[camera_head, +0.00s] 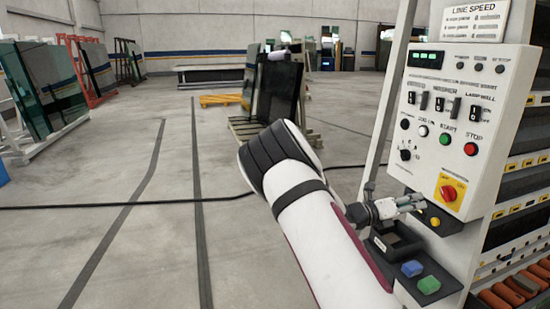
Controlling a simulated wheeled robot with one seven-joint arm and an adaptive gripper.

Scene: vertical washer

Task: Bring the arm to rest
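My arm reaches up from the bottom middle, bends at a dark joint, and comes back toward the right. My gripper (412,203) is at the front of the control panel (452,130), just below and left of the red and yellow rotary switch (451,192). Its grey fingers are small and seen from the side, so I cannot tell whether they are open or shut, or whether they touch the panel. I see nothing held in them. My forearm hides part of the gripper's surroundings.
Orange rollers (515,288) are at the lower right. A glass rack (275,95) stands behind my arm. The floor at left is open, crossed by a black cable (90,205).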

